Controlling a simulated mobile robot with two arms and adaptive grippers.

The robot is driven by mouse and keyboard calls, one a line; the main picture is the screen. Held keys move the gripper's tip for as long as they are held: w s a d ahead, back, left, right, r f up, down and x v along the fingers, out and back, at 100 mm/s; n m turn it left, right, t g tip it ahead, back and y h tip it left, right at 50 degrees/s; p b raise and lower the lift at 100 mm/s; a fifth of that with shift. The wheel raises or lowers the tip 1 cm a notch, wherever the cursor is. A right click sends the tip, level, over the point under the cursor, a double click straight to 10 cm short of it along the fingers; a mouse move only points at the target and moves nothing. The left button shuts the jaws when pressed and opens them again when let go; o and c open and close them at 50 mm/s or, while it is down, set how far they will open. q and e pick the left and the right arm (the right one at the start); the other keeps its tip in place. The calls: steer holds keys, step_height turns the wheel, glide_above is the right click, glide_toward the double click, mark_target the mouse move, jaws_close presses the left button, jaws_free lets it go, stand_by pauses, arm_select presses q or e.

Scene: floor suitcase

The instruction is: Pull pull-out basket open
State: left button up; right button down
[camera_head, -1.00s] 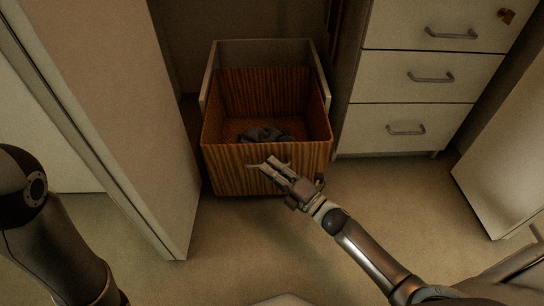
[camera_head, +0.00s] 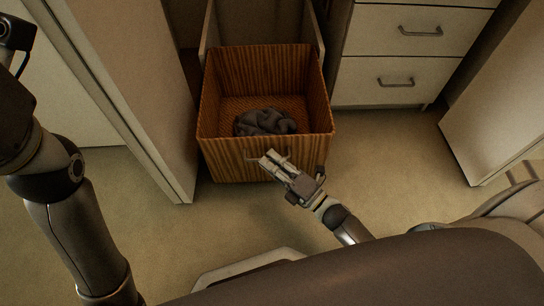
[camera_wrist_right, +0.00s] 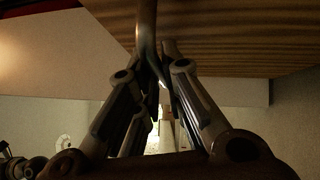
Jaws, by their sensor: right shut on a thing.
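The pull-out basket (camera_head: 225,158) is a wood-striped, open-topped box at the centre of the head view. It stands well out from the cabinet opening, with dark crumpled cloth (camera_head: 264,122) inside. My right gripper (camera_head: 269,160) is at its front face, shut on the basket's handle. In the right wrist view the metal handle (camera_wrist_right: 147,35) runs between the fingers (camera_wrist_right: 155,85), below the striped front (camera_wrist_right: 225,38). The fingers hide part of the handle. My left arm is at the left edge of the head view; its gripper's fingers are not visible.
A beige door or panel (camera_head: 125,75) stands to the left of the basket. A drawer unit (camera_head: 395,50) with metal handles stands to the right, and another pale panel (camera_head: 495,110) is farther right. The floor (camera_head: 390,165) in front is clear.

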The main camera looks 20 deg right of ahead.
steer(key=c, duration=1.5)
jaws_free()
steer(key=shift+c, duration=0.2)
steer(key=v, duration=1.2)
